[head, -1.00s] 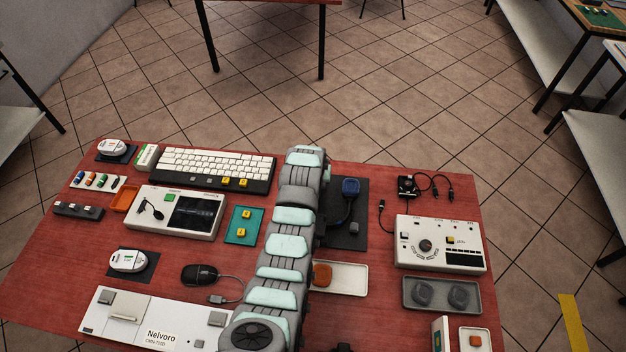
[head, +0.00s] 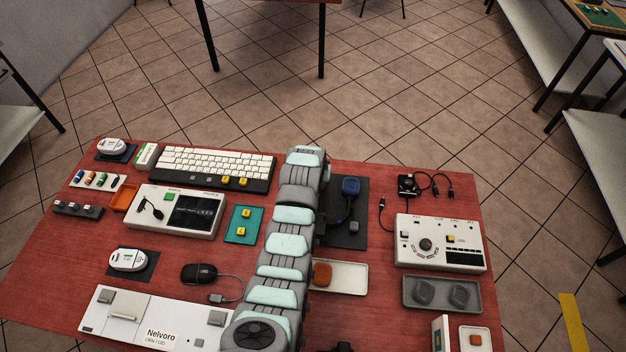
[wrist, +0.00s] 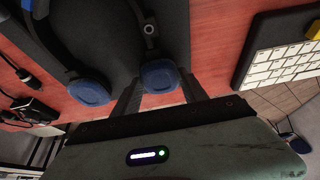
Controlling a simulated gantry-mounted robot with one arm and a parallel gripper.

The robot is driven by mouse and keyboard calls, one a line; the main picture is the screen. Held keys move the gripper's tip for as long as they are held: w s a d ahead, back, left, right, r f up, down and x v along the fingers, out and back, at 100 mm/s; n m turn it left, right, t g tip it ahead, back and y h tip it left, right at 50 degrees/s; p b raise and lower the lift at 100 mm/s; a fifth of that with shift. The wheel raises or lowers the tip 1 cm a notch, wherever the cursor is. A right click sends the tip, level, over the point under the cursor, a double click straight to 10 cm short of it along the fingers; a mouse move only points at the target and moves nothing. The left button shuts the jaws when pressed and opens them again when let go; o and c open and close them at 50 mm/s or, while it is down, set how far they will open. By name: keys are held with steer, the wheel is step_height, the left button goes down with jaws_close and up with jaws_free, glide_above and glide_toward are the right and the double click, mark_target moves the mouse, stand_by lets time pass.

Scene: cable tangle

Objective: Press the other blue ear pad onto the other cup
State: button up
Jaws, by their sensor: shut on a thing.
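The headset lies on a dark mat, its band (wrist: 55,45) showing in the wrist view. One blue ear pad (wrist: 90,92) sits at the left cup in that view; a blue pad (head: 351,186) also shows beside my arm in the head view. My gripper (wrist: 160,82) is shut on the other blue ear pad (wrist: 160,72), with a finger on each side of it. This pad is at the end of the band's other arm, against or over the other cup. I cannot tell whether it is fully seated. In the head view my arm hides this cup and the gripper.
The dark mat (head: 361,211) carries a small grey block. A grey tray (head: 441,306) holds two dark grey pads. A white tray (head: 355,283) with an orange piece lies close to my arm. The keyboard (head: 210,166) and a white control box (head: 440,243) flank the area.

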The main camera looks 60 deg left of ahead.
steer(key=o, duration=1.4)
steer(key=v, duration=1)
steer(key=shift+r, duration=0.35)
steer(key=shift+d, duration=0.15)
